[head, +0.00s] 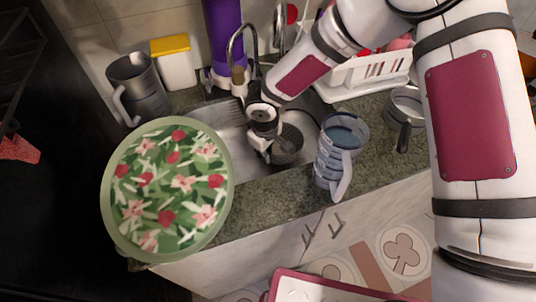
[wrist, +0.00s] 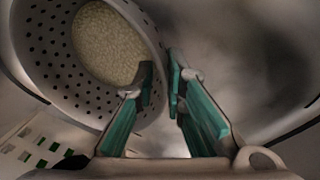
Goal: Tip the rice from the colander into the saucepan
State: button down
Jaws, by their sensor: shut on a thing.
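The grey perforated colander (head: 289,147) is at the sink, below my gripper (head: 264,153). In the wrist view the colander (wrist: 38,45) fills the upper left, with pale rice (wrist: 108,45) in its bottom. My gripper (wrist: 163,85) is shut on the colander's rim, with one finger inside the wall and one outside. I cannot tell whether the colander touches the sink floor. A small pan with a dark handle, likely the saucepan (head: 408,100), stands on the counter to the right, partly cut off by my arm.
The sink (head: 232,140) lies under the faucet (head: 233,45). A measuring jug (head: 335,160) stands right of the sink, between colander and pan. A white dish rack (head: 360,78) is behind. A large floral round thing (head: 150,200) is at left, near a grey pitcher (head: 150,95).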

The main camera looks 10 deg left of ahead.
jog(key=shift+t, duration=0.4)
jog(key=v, duration=0.2)
jog(key=w+v, duration=0.1)
jog(key=v, duration=0.2)
jog(key=w+b+v, duration=0.1)
jog(key=v, duration=0.2)
jog(key=shift+a+r, duration=0.1)
jog(key=shift+r, duration=0.25)
